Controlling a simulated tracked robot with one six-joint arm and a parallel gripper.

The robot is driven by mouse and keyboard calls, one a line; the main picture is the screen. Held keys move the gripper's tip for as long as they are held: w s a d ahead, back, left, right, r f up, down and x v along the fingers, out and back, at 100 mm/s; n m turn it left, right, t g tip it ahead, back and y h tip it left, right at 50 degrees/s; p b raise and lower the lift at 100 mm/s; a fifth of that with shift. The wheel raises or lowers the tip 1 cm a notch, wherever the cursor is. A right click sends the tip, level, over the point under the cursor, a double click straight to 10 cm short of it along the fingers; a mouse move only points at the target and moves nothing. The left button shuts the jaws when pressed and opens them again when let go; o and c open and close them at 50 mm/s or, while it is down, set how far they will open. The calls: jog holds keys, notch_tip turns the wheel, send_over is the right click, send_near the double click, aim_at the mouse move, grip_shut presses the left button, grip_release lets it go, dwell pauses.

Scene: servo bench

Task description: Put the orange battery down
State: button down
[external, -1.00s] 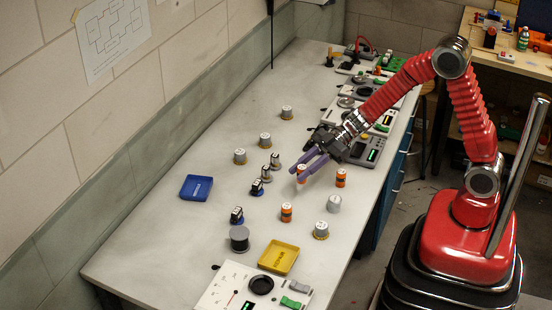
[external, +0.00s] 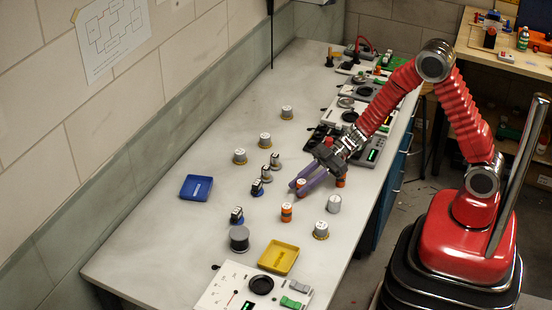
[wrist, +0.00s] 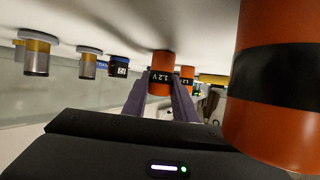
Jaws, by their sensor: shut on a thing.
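My gripper (external: 298,186) is shut on an orange battery (external: 300,183) with a black band. In the wrist view the held battery (wrist: 159,84) is between the purple fingers, its band marked 1.2V. It is low, at or just above the bench top; I cannot tell whether it touches. A second orange battery (external: 286,212) stands on the bench, nearer the camera. One orange battery (wrist: 285,75) looms large at the right of the wrist view, close beside my gripper; another (wrist: 187,74) shows behind the held one.
Grey-white cylinders (external: 334,204) and small dark-topped parts (external: 257,188) stand around on the bench. A blue tray (external: 196,188) lies left and a yellow tray (external: 279,257) in front. Instrument panels line the right edge. Bench between blue tray and front is mostly clear.

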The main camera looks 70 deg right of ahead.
dwell(0.3)
jog(key=c, duration=1.4)
grip_release()
jog(key=shift+c, duration=0.2)
jog(key=v, duration=1.2)
jog(key=shift+w+r, duration=0.1)
